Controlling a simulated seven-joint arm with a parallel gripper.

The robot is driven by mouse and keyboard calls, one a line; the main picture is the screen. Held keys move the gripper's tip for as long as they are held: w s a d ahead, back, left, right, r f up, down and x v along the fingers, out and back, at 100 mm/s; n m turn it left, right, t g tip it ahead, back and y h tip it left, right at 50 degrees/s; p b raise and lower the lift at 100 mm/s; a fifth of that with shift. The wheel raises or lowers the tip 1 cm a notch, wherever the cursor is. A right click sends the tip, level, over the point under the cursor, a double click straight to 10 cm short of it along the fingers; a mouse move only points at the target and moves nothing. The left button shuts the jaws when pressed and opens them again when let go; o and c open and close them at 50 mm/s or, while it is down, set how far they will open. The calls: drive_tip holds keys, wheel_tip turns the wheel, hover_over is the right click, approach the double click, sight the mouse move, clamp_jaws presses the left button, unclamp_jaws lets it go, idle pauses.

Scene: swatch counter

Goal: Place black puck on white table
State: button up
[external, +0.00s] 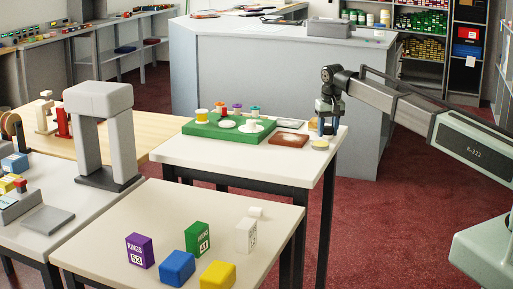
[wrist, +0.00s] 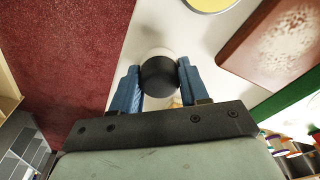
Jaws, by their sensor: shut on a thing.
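My gripper (external: 328,126) is over the back right corner of a white-topped table (external: 210,158). In the wrist view, my gripper (wrist: 158,78) has its two blue fingers shut on the black puck (wrist: 160,77), one on each side. A pale rounded shape (wrist: 157,53) shows right by the puck; I cannot tell whether it is separate. The puck is mostly hidden by the fingers in the external view. I cannot tell how far it is above the tabletop.
A yellow-topped disc (external: 319,144) and a reddish-brown tray (external: 288,140) are close by. A green board (external: 200,129) with several small pieces lies to the left. A nearer pale table (external: 100,240) holds several coloured blocks. Red carpet (external: 375,220) lies past the right edge.

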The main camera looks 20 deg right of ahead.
sight(329, 128)
drive_tip(key=shift+f, duration=0.1)
drive_tip(key=o, duration=1)
drive_tip(key=shift+o, duration=0.2)
wheel_tip(329, 128, up, 12)
drive_tip(key=s, duration=0.1)
drive_tip(key=shift+s, duration=0.2)
drive_tip(key=shift+a, duration=0.1)
